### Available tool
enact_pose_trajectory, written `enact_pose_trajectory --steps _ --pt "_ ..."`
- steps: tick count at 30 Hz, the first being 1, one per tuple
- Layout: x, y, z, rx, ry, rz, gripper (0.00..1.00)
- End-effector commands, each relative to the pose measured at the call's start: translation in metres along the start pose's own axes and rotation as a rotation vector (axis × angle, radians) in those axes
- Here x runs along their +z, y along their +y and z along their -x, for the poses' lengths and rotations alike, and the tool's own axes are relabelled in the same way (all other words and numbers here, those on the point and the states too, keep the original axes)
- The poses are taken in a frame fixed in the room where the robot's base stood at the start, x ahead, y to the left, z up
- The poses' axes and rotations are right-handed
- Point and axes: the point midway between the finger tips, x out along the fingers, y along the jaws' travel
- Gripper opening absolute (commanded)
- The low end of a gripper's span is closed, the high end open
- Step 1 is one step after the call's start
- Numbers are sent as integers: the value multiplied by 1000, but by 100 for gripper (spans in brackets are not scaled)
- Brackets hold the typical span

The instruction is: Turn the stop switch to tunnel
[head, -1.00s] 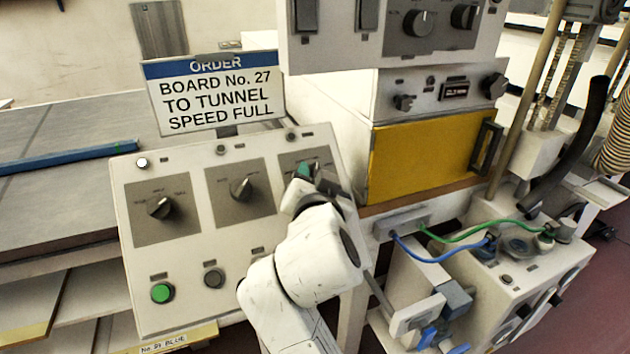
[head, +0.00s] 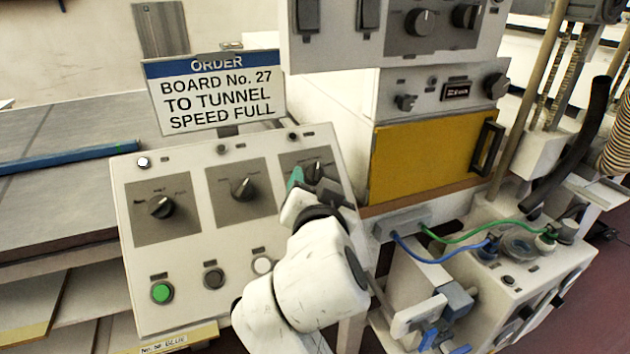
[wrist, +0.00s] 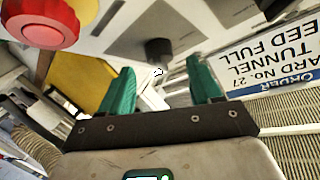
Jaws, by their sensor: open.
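A sloping white control panel (head: 225,315) carries three dark rotary switches on grey plates: left (head: 161,207), middle (head: 243,189) and right (head: 317,170). Their small labels are too blurred for me to tell which is the stop switch. My gripper (head: 312,185) is at the right switch, partly covering its plate in the head view. In the wrist view, the teal fingers of my gripper (wrist: 163,85) are spread apart and empty. A dark knob (wrist: 160,50) shows beyond the fingertips, between them and apart from them.
An order sign (head: 215,95) reads "Board No. 27 to tunnel, speed full". A green button (head: 162,292), a dark button (head: 213,278) and a white button (head: 262,265) sit low on the panel. A red button (wrist: 42,22) shows in the wrist view. A yellow-fronted box stands right.

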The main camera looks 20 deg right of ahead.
Motion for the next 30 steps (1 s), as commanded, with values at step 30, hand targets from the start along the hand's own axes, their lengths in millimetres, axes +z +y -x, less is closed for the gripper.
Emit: enact_pose_trajectory --steps 30 --pt "1 -1 77 -1 -1 0 63"
